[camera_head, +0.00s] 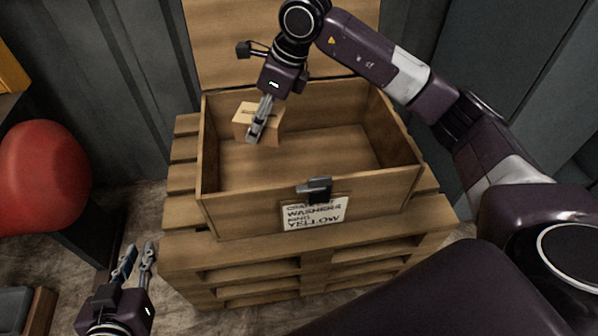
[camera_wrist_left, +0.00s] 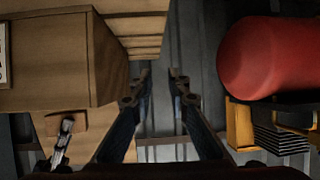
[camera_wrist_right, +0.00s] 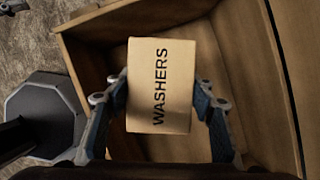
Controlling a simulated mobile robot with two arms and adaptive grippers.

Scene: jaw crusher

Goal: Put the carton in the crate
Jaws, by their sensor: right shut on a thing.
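The carton (camera_head: 243,121) is a small tan box; the right wrist view shows WASHERS printed on it (camera_wrist_right: 160,85). My right gripper (camera_head: 257,128) is shut on it, one finger at each side (camera_wrist_right: 162,100). It holds the carton over the left part of the crate's opening; I cannot tell how far it is from the floor. The crate (camera_head: 310,200) is an open wooden box with its lid raised and a paper label on the front. My left gripper (camera_head: 138,252) is open and empty, low at the left, with a gap between its fingers (camera_wrist_left: 160,78).
The crate stands on a stack of wooden pallets (camera_head: 310,270). A red rounded object (camera_head: 40,175) is at the left. A dark latch (camera_head: 314,189) sits on the crate's front rim. The middle and right of the crate's inside look empty.

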